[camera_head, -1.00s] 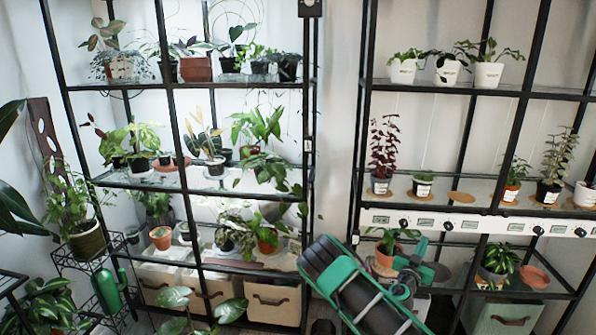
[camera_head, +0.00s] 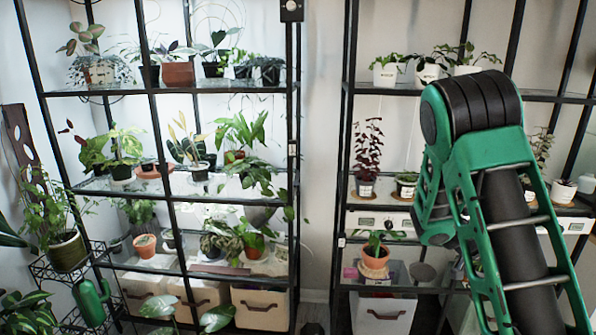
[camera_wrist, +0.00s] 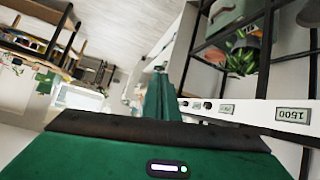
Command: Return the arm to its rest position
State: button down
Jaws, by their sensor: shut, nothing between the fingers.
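My gripper (camera_wrist: 160,78) shows in the wrist view as green fingers closed together, with nothing between them. Its green housing with a small lit panel fills the bottom of that view. In the head view my green and black arm stands raised at the right, its elbow bent in front of the right rack (camera_head: 349,130). My fingertips are hidden in the head view. A terracotta pot (camera_head: 375,262) with a leafy plant sits on the right rack's lower shelf, apart from the visible arm.
The left rack (camera_head: 154,130) holds several potted plants, with fabric bins (camera_head: 262,308) below. A white strip with displays (camera_wrist: 240,108) appears upside down at the right of the wrist view, near a dark rack frame. A wire stand (camera_head: 75,265) with plants is at far left.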

jog(key=s+a+r+n+y, duration=0.3)
jog(key=s+a, duration=0.4)
jog(key=s, duration=0.2)
jog(key=s+a+r+n+y, duration=0.3)
jog(key=s+a, duration=0.4)
jog(key=s, duration=0.3)
jog(key=s+a+r+n+y, duration=0.3)
jog(key=s+a+y, duration=0.2)
jog(key=s+a, duration=0.2)
jog(key=s, duration=0.2)
jog(key=shift+s+a+r+n, duration=0.2)
jog(key=shift+s+a+n, duration=0.1)
